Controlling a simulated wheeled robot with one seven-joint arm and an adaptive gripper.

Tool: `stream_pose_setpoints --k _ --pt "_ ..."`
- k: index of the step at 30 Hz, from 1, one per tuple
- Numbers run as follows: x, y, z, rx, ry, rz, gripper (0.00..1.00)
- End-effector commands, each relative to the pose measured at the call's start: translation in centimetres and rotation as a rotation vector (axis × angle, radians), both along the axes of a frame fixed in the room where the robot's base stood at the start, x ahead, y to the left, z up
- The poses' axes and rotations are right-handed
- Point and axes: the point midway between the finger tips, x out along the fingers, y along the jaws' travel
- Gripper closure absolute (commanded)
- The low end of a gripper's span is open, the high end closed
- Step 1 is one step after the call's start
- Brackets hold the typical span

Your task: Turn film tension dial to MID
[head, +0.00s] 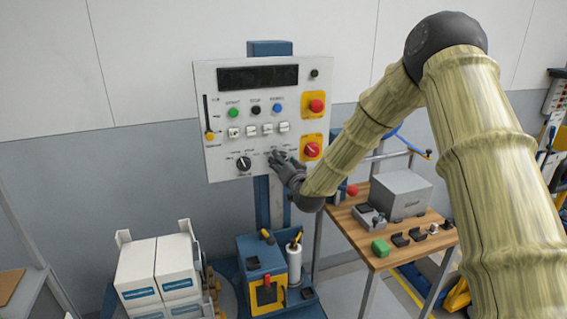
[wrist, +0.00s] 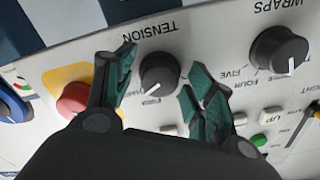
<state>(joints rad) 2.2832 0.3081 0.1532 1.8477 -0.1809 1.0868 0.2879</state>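The film tension dial (wrist: 160,73) is a black round knob under the TENSION lettering in the wrist view. Its pale pointer mark is on the lower-left side, toward small lettering that I cannot read surely. My gripper (wrist: 158,88) is open, with one green-padded finger on each side of the dial; a gap shows on both sides, and nothing is held. In the head view my gripper (head: 279,158) is at the lower middle of the white control panel (head: 222,155) and hides the tension dial.
The WRAPS dial (wrist: 279,52) is right of the tension dial in the wrist view. A red knob on a yellow plate (wrist: 75,98) is close beside my left finger. Push buttons, including a green one (wrist: 259,140), are near my right finger. A wooden table (head: 372,242) stands right.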

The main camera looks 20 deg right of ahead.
Motion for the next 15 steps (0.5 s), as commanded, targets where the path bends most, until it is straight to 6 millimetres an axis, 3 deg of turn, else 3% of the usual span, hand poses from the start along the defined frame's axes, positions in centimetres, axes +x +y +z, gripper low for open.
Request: stream_pose_setpoints --k 1,6,15 --pt "-0.01 -0.02 0.01 0.000 0.000 0.000 0.60" --pt "-0.02 -0.04 0.01 0.000 0.000 0.000 0.88" --pt "-0.01 -0.03 -0.09 -0.029 -0.002 0.000 0.88"
